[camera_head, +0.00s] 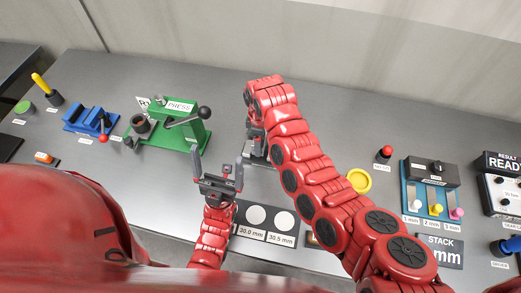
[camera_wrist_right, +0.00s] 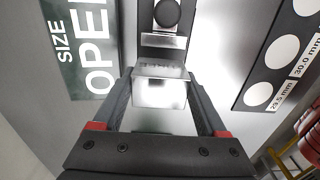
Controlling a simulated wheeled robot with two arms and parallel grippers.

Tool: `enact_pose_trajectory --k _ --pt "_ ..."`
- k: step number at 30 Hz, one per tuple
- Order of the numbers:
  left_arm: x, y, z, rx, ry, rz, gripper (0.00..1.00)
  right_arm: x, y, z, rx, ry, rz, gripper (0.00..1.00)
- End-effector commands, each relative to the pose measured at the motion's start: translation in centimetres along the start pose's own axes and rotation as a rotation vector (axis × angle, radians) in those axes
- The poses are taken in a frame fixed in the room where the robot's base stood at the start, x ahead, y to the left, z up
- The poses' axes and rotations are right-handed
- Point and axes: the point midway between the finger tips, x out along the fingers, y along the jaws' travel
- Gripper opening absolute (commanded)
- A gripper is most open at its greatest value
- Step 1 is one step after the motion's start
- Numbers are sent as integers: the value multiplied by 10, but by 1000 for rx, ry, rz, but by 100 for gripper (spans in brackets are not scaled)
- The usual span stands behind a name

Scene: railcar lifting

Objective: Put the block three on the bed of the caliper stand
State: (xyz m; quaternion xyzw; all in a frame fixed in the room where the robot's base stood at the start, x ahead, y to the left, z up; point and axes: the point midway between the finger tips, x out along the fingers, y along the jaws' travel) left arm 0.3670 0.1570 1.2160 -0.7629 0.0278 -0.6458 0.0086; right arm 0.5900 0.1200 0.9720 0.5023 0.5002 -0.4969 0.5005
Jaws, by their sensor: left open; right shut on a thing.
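A shiny metal block (camera_wrist_right: 160,93), which I take to be block three, is between the fingers of my right gripper (camera_wrist_right: 160,84) in the right wrist view. That gripper is shut on it. Just beyond the block is a metal fixture (camera_wrist_right: 165,42) with a dark round part, likely the caliper stand. I cannot tell whether the block touches its bed. In the head view the stand (camera_head: 256,153) is mostly hidden behind my right arm, as is the block. My left gripper (camera_head: 217,168) is open and empty, to the left of the stand.
A green press (camera_head: 175,128) and a blue device (camera_head: 90,120) stand to the left. A panel of white discs (camera_head: 256,216) lies in front of the stand. A yellow disc (camera_head: 359,180), a red knob (camera_head: 384,153) and a lever box (camera_head: 430,173) are to the right.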

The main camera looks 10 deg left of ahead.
Motion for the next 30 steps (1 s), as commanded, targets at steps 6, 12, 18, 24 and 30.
enact_pose_trajectory --k 6,12,18,24,30 --pt "-17 1 3 0 0 0 100 34 -2 2 1 -4 -7 0" --pt "-15 1 2 0 0 0 100 32 -2 1 0 -3 -5 0" --pt "-17 1 3 0 0 0 100 35 -2 1 0 -3 -5 84" --pt "-17 1 3 0 0 0 100 35 -2 1 0 -3 -6 100" --pt "-15 1 2 0 0 0 100 33 -2 1 0 -3 -5 100"
